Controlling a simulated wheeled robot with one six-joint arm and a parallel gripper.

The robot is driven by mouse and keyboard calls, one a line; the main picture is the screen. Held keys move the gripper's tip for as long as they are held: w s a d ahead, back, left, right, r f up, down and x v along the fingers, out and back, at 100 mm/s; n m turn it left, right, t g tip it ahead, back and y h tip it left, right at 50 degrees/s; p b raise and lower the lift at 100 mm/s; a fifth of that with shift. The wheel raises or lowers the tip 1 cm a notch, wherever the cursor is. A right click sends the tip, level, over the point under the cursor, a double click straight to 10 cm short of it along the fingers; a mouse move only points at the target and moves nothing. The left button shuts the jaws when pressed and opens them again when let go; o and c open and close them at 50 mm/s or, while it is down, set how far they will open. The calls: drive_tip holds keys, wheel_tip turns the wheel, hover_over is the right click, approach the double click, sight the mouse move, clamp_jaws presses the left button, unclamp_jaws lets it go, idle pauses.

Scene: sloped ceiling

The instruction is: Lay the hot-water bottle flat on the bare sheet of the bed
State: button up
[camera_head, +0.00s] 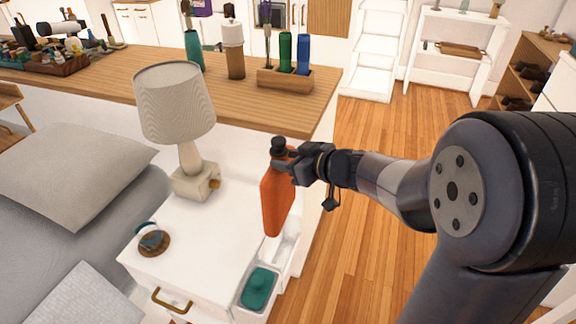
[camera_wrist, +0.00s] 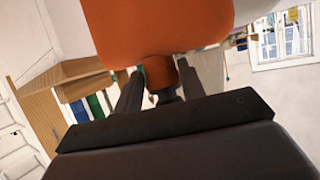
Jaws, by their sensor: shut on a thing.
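The orange hot-water bottle (camera_head: 277,196) with a black stopper hangs upright, neck up, above the right edge of the white bedside table. My gripper (camera_head: 285,163) is shut on its neck. In the wrist view the orange body (camera_wrist: 158,25) fills the top, and its neck lies between the two dark fingers of my gripper (camera_wrist: 160,85). The bed (camera_head: 145,215) is at the left in the head view, with a grey sheet and pillows. Much of the bed is outside the picture.
The white bedside table (camera_head: 205,235) carries a lamp (camera_head: 175,110) and a glass cup on a coaster (camera_head: 152,238). A teal item (camera_head: 259,285) lies in a tray at its right side. A wooden counter (camera_head: 130,85) with bottles stands behind. The wooden floor at right is clear.

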wheel_tip(320, 180, up, 4)
drive_tip(key=shift+f+p, duration=0.15)
drive_tip(key=shift+p, duration=1.05)
wheel_tip(320, 180, up, 3)
drive_tip(key=p, duration=0.3)
drive_tip(key=shift+p, duration=0.35)
drive_tip(key=shift+c, duration=0.6)
wheel_tip(320, 180, up, 12)
drive_tip(key=p, duration=1.4)
drive_tip(key=shift+f, duration=0.35)
